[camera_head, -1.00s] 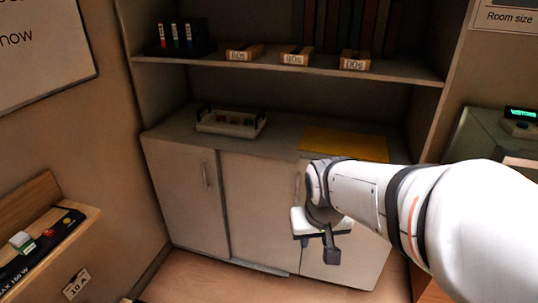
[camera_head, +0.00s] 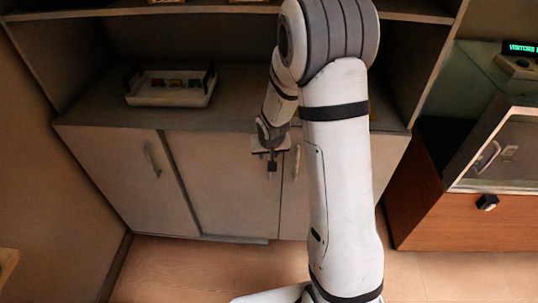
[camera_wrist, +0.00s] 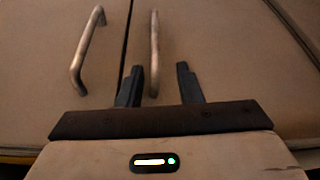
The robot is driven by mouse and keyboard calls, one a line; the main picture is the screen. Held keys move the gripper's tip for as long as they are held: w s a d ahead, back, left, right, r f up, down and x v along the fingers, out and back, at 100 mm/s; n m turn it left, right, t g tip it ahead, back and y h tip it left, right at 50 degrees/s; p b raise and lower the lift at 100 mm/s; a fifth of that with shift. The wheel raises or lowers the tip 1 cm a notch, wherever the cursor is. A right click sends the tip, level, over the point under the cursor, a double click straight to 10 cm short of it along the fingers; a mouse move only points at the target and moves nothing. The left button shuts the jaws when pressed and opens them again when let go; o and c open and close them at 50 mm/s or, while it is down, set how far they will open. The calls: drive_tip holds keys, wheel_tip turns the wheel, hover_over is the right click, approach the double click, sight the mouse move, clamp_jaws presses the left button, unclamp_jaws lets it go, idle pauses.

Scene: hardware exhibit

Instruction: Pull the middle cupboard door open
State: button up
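The middle cupboard door (camera_head: 222,190) looks shut, between the left door (camera_head: 125,185) and the right door. My gripper (camera_head: 271,170) is in front of the middle door's right edge in the head view and hides its handle there. In the wrist view, my gripper (camera_wrist: 158,85) is open, with a dark finger on each side of the lower end of an upright metal handle (camera_wrist: 154,45). I take this for the middle door's handle. I cannot tell whether the fingers touch it. A second handle (camera_wrist: 86,50) stands beyond the seam; the right door's handle (camera_head: 296,162) shows in the head view.
The left door has its own handle (camera_head: 152,160). A white tray (camera_head: 170,88) with small coloured items stands on the cupboard top. A wooden cabinet with a glass case (camera_head: 500,150) is at the right. The floor (camera_head: 190,270) before the doors looks clear.

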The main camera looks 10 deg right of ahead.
drive_tip(key=x, duration=0.2)
drive_tip(key=b+x, duration=0.1)
drive_tip(key=x, duration=0.1)
drive_tip(key=b+x, duration=0.1)
drive_tip(key=x, duration=0.1)
drive_tip(key=shift+w+d+f, duration=0.15)
drive_tip(key=shift+d+f, duration=0.1)
drive_tip(key=shift+d, duration=0.05)
clamp_jaws()
